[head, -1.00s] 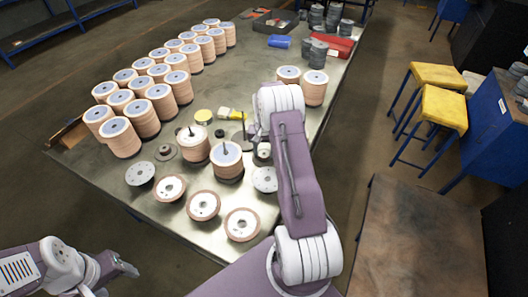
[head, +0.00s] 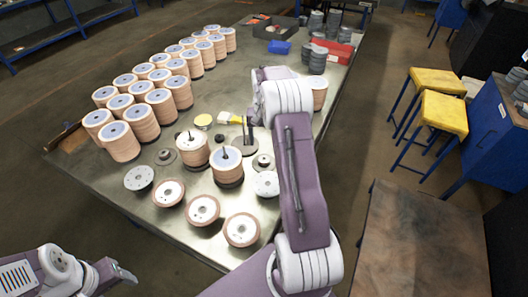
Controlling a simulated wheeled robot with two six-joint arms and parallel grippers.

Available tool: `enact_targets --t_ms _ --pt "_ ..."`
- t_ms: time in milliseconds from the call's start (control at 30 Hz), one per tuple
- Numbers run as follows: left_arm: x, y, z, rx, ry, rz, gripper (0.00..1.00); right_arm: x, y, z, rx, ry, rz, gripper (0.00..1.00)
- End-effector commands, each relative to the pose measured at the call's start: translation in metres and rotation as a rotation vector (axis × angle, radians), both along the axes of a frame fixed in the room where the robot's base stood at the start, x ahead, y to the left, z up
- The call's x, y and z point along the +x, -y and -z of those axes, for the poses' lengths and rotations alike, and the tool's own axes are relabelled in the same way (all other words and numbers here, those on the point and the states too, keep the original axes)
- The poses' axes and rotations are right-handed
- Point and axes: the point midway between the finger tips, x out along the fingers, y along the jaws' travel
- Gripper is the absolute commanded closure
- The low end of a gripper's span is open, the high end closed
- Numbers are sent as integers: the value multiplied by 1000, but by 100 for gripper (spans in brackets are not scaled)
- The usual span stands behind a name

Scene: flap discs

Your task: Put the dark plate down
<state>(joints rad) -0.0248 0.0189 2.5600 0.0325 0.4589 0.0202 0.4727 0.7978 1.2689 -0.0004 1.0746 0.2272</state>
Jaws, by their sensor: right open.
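A flat dark plate (head: 240,145) lies on the metal table, just left of my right arm's wrist. My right gripper (head: 248,130) is above and beside it, its dark narrow fingers pointing down; it is open. Arm links hide part of the gripper, and I cannot tell if the fingers touch the plate. Another dark round plate with a raised hub (head: 263,163) lies just nearer, and a similar one (head: 166,156) lies to the left. My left gripper (head: 122,273) is at the lower left, off the table, away from the plates.
Two stacks of tan discs on posts (head: 194,150) (head: 228,168) stand close by. Several loose discs (head: 203,210) lie along the near edge. Rows of tan stacks (head: 142,122) fill the left side.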

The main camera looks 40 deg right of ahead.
Motion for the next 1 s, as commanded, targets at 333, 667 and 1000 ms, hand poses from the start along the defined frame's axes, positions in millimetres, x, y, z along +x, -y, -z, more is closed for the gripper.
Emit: enact_targets --t_ms 333,667,1000 --pt "0 0 1 0 0 0 37 -1 -5 -24 0 0 -10 32" --pt "0 0 1 0 0 0 37 -90 -167 -24 -11 69 -441 32" --pt "0 0 1 0 0 0 37 -187 -221 -6 -20 108 -679 32"
